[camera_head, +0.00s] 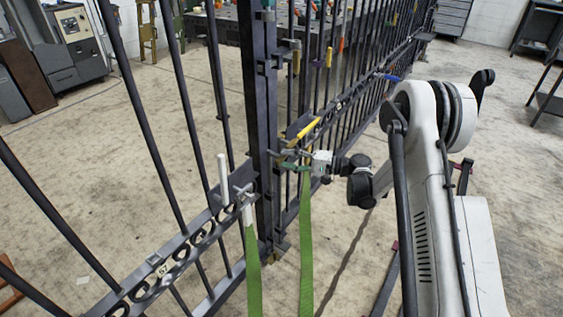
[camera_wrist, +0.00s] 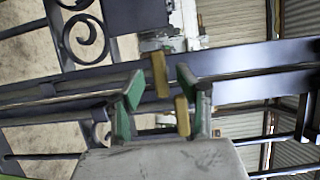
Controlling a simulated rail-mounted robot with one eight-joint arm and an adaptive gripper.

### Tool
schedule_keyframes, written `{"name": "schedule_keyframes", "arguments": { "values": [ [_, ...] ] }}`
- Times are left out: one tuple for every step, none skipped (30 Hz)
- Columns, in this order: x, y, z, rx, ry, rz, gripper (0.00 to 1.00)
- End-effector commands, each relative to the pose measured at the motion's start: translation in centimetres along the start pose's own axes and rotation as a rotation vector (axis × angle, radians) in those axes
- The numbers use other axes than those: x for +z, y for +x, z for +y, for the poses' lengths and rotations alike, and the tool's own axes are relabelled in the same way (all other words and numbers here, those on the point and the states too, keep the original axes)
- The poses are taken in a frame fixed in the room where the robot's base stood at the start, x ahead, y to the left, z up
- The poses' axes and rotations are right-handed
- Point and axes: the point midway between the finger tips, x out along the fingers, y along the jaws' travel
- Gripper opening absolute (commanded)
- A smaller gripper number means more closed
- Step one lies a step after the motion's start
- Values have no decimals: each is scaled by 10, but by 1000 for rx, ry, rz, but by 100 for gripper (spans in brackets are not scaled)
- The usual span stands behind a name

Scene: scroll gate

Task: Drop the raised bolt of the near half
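The near half of the gate is the dark barred leaf at lower left in the head view, with a scrolled rail (camera_head: 150,285). A pale upright rod (camera_head: 224,180) with a grey handle (camera_head: 243,190) stands on that rail near the meeting post. My gripper (camera_head: 284,160) is on the other side of the post, beside a tilted yellow bar (camera_head: 303,133). In the wrist view my gripper (camera_wrist: 160,100) has its green-padded fingers apart. Yellow pieces (camera_wrist: 160,75) show between and beyond them; contact cannot be told.
The dark meeting post (camera_head: 260,110) stands between my gripper and the pale rod. Green straps (camera_head: 306,240) hang at the rails. The other gate half (camera_head: 355,85) runs to the upper right. Bare concrete floor lies right of the gate. Cabinets (camera_head: 75,45) stand behind at left.

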Motion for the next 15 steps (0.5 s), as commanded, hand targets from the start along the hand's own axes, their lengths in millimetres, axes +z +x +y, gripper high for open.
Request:
{"name": "schedule_keyframes", "arguments": {
  "values": [
    [0,7,1,0,0,-2,33],
    [0,10,1,0,0,-2,33],
    [0,13,1,0,0,-2,33],
    [0,16,1,0,0,-1,33],
    [0,18,0,0,0,-1,33],
    [0,20,0,0,0,0,33],
    [0,21,0,0,0,0,33],
    [0,22,0,0,0,0,33],
    [0,22,0,0,0,0,33],
    [0,23,0,0,0,0,33],
    [0,23,0,0,0,0,33],
    [0,23,0,0,0,0,33],
    [0,23,0,0,0,0,33],
    [0,23,0,0,0,0,33],
    [0,23,0,0,0,0,33]
  ]
}}
